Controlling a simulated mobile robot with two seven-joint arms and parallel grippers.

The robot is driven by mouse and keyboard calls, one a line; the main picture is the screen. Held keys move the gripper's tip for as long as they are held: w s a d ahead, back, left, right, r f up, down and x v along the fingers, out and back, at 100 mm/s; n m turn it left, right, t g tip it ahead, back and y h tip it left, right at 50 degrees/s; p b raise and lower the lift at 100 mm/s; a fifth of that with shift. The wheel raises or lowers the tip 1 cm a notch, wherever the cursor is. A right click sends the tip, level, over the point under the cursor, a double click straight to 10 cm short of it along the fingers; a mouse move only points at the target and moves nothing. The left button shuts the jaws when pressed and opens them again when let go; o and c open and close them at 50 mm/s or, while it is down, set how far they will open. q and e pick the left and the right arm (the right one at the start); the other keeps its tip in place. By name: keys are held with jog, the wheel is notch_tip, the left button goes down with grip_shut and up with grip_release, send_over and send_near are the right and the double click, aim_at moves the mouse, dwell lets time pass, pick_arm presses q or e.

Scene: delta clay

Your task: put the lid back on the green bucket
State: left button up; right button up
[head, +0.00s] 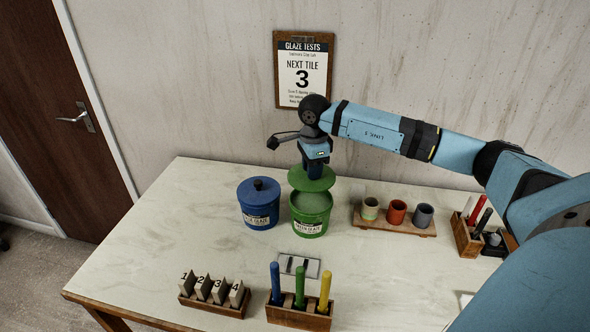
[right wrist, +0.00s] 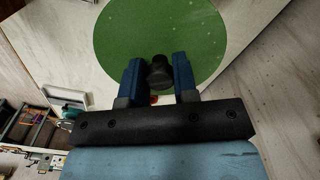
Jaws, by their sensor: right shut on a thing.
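The green bucket (head: 311,215) stands on the table with its top open, and pale green glaze shows inside. The round green lid (head: 312,180) hangs above the bucket, apart from its rim and a little toward the back. My right gripper (head: 315,170) points down over the lid and is shut on its dark knob. In the right wrist view the knob (right wrist: 160,72) sits between the blue fingers, with the green lid (right wrist: 160,30) spread beyond them. My left gripper is not in view.
A blue lidded bucket (head: 259,204) stands close at the left of the green one. At the right is a wooden tray with three cups (head: 396,212). In front are numbered tiles (head: 213,290) and a block of coloured tools (head: 299,305). The table's left part is clear.

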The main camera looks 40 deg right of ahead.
jog(key=shift+d, duration=0.2)
jog(key=shift+a+f+b, duration=0.1)
jog(key=shift+f+b, duration=0.35)
jog(key=shift+f, duration=0.3)
notch_tip(320, 180, down, 3)
jog(key=shift+f+b, duration=0.15)
jog(key=shift+b, duration=0.75)
jog(key=shift+f+b, duration=0.55)
jog(key=shift+f, duration=0.25)
jog(key=shift+f+b, duration=0.15)
jog(key=shift+b, duration=0.35)
dwell(0.4)
